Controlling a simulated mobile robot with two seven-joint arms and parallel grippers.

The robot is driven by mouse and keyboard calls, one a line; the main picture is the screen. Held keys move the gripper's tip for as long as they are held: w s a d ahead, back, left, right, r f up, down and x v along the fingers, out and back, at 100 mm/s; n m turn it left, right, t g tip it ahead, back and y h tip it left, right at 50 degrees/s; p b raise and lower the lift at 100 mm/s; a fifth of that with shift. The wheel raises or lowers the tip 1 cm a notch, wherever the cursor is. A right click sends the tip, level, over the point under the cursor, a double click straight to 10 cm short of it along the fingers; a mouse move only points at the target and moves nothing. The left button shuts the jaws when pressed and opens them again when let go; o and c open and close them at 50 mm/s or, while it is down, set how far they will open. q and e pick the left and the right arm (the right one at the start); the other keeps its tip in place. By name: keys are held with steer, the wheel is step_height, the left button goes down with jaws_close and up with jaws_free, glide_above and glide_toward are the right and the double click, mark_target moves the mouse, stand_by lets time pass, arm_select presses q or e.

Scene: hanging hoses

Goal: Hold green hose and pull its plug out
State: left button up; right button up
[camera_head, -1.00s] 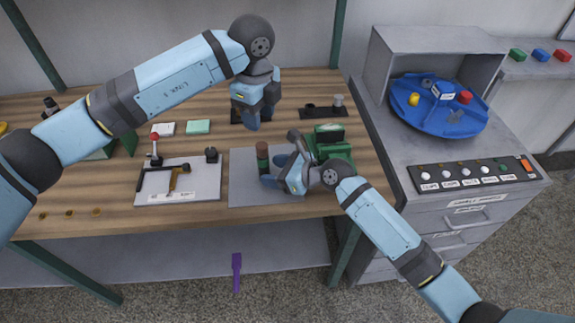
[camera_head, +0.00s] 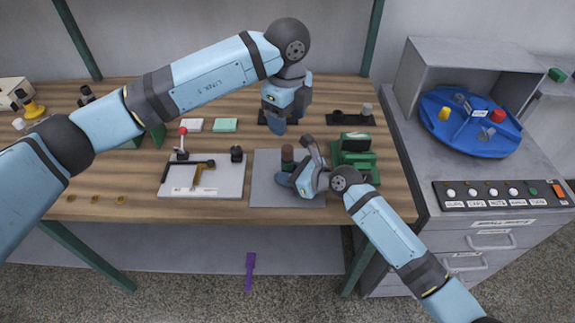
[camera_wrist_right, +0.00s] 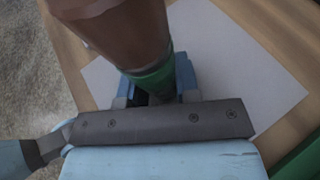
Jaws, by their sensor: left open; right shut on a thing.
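A short upright piece, brown above (camera_head: 287,152) and green below (camera_head: 287,166), stands over a grey mat (camera_head: 262,196) on the bench. In the right wrist view a thick brown cylinder (camera_wrist_right: 125,35) rises from a green lower part (camera_wrist_right: 155,80). My right gripper (camera_head: 287,179) is shut on that green part, which also shows between its fingers in the wrist view (camera_wrist_right: 157,92). I cannot tell clearly which part is hose and which is plug. My left gripper (camera_head: 277,126) is open and empty, pointing down behind and above the brown piece, apart from it. The lower end of the green part is hidden.
A green device (camera_head: 356,146) stands just right of my right gripper. A white board with a red-knobbed lever (camera_head: 203,188) lies left of the mat. A dark block (camera_head: 350,119) is at the back. A grey cabinet (camera_head: 425,205) with a blue turntable (camera_head: 471,137) stands to the right.

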mark_target(287, 148)
arm_select(q)
step_height(287, 148, down, 9)
steer(key=m, duration=2.8)
steer(key=shift+f+m, duration=0.1)
steer(key=shift+m, duration=0.2)
steer(key=c, duration=1)
steer(key=shift+r, duration=0.85)
